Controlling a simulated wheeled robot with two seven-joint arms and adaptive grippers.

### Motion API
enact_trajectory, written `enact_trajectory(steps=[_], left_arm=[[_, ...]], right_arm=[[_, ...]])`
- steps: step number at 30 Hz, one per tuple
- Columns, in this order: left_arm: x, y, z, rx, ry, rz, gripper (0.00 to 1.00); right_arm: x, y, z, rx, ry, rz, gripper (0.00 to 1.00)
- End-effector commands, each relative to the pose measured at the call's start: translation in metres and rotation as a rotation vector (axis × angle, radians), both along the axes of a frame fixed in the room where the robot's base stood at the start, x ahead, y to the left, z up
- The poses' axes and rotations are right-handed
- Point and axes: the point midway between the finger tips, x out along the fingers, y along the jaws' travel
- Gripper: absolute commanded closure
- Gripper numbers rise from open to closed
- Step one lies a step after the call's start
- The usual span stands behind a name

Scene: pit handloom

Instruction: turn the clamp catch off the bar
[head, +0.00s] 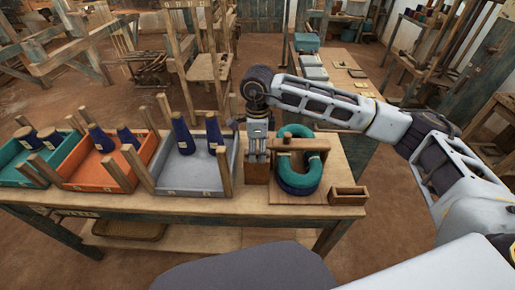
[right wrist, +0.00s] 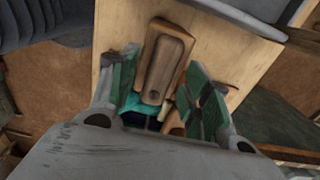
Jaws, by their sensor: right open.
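A wooden clamp stands on the table. Its upright block (head: 257,168) is at the left, and its wooden bar (head: 303,145) lies across a teal skein (head: 317,170) with a navy skein under it. My right gripper (head: 257,157) points down at the block's end of the bar, left of the skeins. In the right wrist view its green-padded fingers (right wrist: 158,98) are open, and no held thing shows between them. Teal yarn (right wrist: 140,106) and a small wooden part (right wrist: 170,122) show beyond the fingers. My left gripper is out of view.
A small wooden box (head: 348,196) stands right of the clamp. Grey (head: 225,179), orange (head: 90,182) and teal (head: 10,177) trays with posts and cones stand to the left. A side table (head: 345,80) and looms are behind. Bare tabletop (head: 357,163) shows at the right.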

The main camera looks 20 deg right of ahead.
Motion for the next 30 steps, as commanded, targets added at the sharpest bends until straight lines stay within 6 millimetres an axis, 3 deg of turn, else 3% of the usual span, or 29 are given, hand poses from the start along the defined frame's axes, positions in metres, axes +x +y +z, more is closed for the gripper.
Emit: enact_trajectory(steps=[11,30], left_arm=[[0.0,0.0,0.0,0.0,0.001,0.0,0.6],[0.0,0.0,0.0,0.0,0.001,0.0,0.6]], right_arm=[[0.0,0.0,0.023,0.0,-0.002,0.0,0.52],[0.001,0.0,0.109,0.001,-0.001,0.0,0.52]])
